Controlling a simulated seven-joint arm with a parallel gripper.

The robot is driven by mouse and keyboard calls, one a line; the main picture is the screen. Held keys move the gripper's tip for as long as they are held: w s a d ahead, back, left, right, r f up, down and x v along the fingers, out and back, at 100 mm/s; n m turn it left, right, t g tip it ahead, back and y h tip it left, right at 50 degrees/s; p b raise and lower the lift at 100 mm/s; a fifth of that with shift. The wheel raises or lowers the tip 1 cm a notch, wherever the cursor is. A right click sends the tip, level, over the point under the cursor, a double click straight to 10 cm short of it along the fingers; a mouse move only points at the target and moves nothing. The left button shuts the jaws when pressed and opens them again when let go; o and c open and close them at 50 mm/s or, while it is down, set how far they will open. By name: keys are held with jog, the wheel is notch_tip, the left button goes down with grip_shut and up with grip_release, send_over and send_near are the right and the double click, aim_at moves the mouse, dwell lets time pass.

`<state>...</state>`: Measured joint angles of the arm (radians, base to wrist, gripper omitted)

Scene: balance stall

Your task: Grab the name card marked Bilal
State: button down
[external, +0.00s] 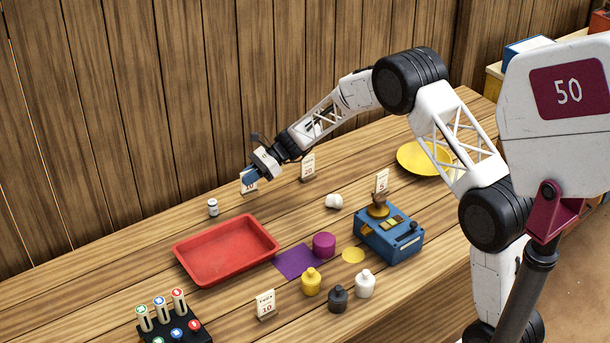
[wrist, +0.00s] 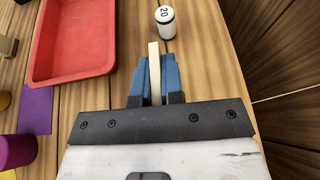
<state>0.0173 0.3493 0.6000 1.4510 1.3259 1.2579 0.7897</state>
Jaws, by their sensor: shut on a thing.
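Several small white name cards stand on the wooden table; their names are too small to read, so I cannot tell which is marked Bilal. My gripper (external: 250,175) is shut on one card (external: 249,187) near the back wall. In the wrist view this held card (wrist: 154,62) shows edge-on, a pale strip between the blue fingertips (wrist: 154,80), its face hidden. Another card (external: 308,167) stands to the right of my gripper, one (external: 382,182) is by the blue device, and one (external: 265,304) is at the front.
A white weight (external: 213,207) marked 20 (wrist: 165,22) stands just beyond the held card. A red tray (external: 226,249) lies in front. A blue device (external: 389,237), a purple cylinder (external: 324,245), small bottles (external: 311,282) and a yellow plate (external: 425,158) stand rightward. The wooden wall is close behind.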

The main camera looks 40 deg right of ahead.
jog(key=s+d+r, duration=0.1)
jog(key=s+d, duration=0.1)
jog(key=s, duration=1.2)
jog(key=shift+s+d+r, duration=0.15)
jog(key=shift+s+r, duration=0.05)
